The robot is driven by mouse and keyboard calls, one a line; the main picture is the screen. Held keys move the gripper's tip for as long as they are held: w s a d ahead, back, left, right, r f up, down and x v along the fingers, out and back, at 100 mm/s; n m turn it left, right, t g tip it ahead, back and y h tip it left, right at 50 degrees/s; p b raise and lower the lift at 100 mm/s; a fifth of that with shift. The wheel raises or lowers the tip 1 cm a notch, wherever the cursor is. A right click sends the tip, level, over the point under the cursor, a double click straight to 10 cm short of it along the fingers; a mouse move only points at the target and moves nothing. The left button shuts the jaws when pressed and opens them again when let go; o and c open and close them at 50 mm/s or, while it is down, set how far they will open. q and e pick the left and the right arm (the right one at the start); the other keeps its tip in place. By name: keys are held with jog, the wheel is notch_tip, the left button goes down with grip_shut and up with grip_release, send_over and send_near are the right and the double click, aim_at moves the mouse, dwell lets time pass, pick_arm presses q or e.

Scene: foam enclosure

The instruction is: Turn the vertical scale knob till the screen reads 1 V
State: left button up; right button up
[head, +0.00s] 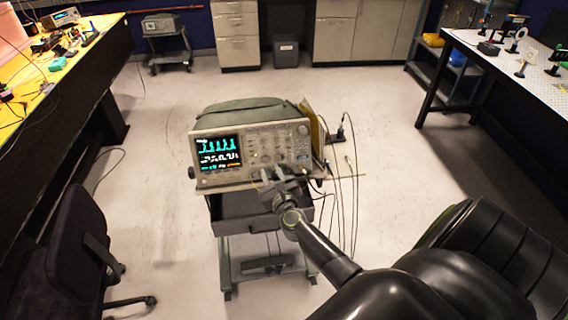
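An oscilloscope (255,150) stands on a small wheeled cart (245,222). Its screen (217,152) is lit with cyan pulse traces and lines of text too small to read, so the volts reading cannot be told. Knobs and buttons cover the panel to the right of the screen. My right gripper (268,178) is at the lower middle of that panel, at the end of my arm coming from the lower right. It hides part of the lower panel. I cannot tell which knob is the vertical scale knob or whether the gripper touches it. My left gripper is not in view.
Cables hang from the cart's right side (348,195). A yellow-topped bench (60,75) is at left, with a dark chair (75,250) below it. A white perforated table (530,70) is at right. The floor around the cart is mostly clear.

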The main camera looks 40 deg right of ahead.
jog(key=b+v, duration=0.1)
jog(key=v, duration=1.2)
jog(key=shift+s+b, duration=0.3)
jog(key=shift+s, duration=0.05)
jog(key=shift+a, duration=0.1)
jog(key=s+a+f+n+g+y+b, duration=0.1)
jog(key=s+f+n+g+y, duration=0.3)
jog(key=f+n, duration=0.85)
jog(key=s+a+f+n+g+y+b, duration=0.2)
jog(key=s+f+n, duration=0.5)
jog(key=f, duration=1.1)
jog(key=s+f+n+g, duration=0.3)
jog(key=s+f+n, duration=0.2)
jog(key=s, duration=0.3)
jog(key=s+f+n+g, duration=0.3)
jog(key=s+f+n, duration=0.3)
jog(key=s, duration=0.3)
jog(key=s+f+n+g+h, duration=0.1)
jog(key=s+f+n+g, duration=0.2)
jog(key=s+f+n, duration=0.2)
jog(key=s+n, duration=0.1)
jog(key=s, duration=0.2)
jog(key=shift+s+d+f+g+b, duration=0.2)
jog(key=shift+s+d+g+b, duration=0.1)
jog(key=shift+s+d, duration=0.05)
